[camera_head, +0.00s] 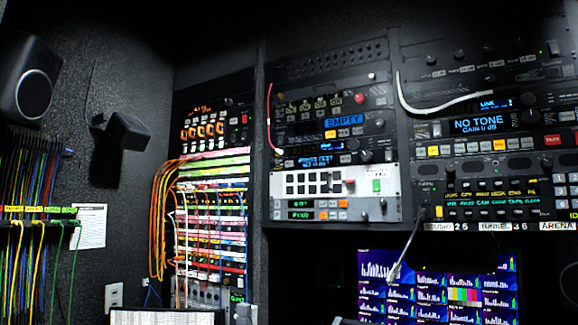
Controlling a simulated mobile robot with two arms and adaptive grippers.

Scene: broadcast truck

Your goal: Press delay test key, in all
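No key can be read as the delay test key at this size. In the middle rack, a unit with a blue display reading EMPTY (344,121) has a lit orange key (330,134) and pale keys beside it. Below it, a smaller blue display (315,161) carries text that seems to end in TEST. A light grey panel (378,206) below holds dark square keys, a red key (349,182), a green key (377,185) and several orange keys (330,215). Neither of my grippers is in view.
The right rack has a NO TONE display (482,124) and lit keys. Orange cables (160,220) hang at the left patch bay. A speaker (34,82) and bundled cables (35,180) occupy the far left.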

